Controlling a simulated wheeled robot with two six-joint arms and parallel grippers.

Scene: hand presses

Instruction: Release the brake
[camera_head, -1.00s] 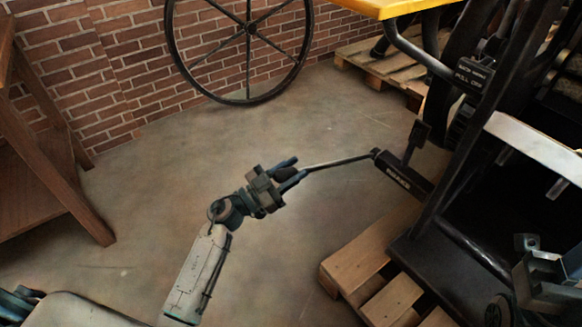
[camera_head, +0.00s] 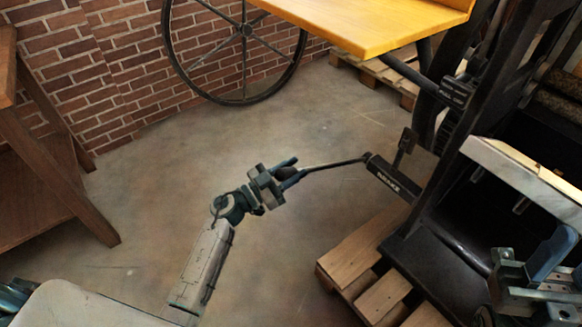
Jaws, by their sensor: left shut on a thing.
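The brake is a thin dark lever (camera_head: 335,163) that runs to a black bar with white lettering (camera_head: 393,179) on the black press frame (camera_head: 462,150). My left gripper (camera_head: 289,174) is shut on the lever's free left end, and its fingers hide that end. The lever is nearly level, slightly higher at the press. My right gripper (camera_head: 540,268) is at the lower right, in front of the press. One blue finger shows, and its jaw opening is not clear.
A yellow board (camera_head: 370,25) juts out above the lever. A wooden pallet (camera_head: 350,262) lies below the press. A spoked wheel (camera_head: 245,95) leans at the brick wall, and a wooden stand (camera_head: 55,165) is at left. The floor around the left gripper is clear.

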